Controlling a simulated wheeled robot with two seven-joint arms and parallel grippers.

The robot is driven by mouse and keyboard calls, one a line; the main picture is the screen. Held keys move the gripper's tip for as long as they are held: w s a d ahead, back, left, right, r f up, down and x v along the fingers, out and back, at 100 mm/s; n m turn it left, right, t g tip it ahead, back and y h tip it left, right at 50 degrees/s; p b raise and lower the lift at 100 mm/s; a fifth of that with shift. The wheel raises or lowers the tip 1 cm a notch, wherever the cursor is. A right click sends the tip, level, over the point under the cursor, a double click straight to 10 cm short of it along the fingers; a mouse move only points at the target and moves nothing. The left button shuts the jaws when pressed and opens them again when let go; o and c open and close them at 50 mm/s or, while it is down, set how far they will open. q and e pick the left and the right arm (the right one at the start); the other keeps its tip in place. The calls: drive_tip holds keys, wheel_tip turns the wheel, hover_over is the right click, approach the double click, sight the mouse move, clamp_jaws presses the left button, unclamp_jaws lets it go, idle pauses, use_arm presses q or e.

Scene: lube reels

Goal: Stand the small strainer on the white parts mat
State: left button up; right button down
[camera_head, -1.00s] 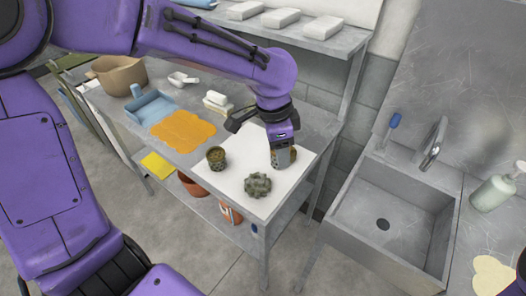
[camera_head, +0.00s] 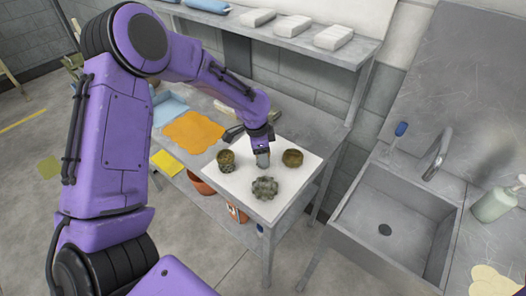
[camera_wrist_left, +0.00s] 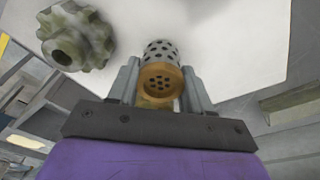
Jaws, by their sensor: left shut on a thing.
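The small strainer (camera_wrist_left: 158,52), a grey perforated cylinder with a brass end (camera_wrist_left: 160,84), is between the fingers of my left gripper (camera_wrist_left: 157,90), which is shut on it. The brass end faces the wrist camera. In the head view my left gripper (camera_head: 262,149) points down over the white parts mat (camera_head: 238,188), with the strainer's grey body (camera_head: 262,159) below it. The mat also shows in the wrist view (camera_wrist_left: 235,40). I cannot tell whether the strainer touches the mat. My right gripper is not in view.
An orange cloth (camera_head: 194,131) lies left of the mat. A sink (camera_head: 390,215) is at right.

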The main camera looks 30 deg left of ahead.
use_arm(q)
drive_tip(key=o, duration=1.1)
drive_tip(key=shift+f, duration=0.1)
drive_tip(key=r, duration=0.4)
drive_tip(key=a+r+b, duration=0.1)
drive_tip(key=r, duration=0.3)
drive_tip(key=s+r, duration=0.1)
drive_tip(key=r, duration=0.3)
drive_tip(key=shift+s+a+r+b, duration=0.1)
drive_tip(key=shift+a+b, duration=0.05)
drive_tip(key=shift+b, duration=0.25)
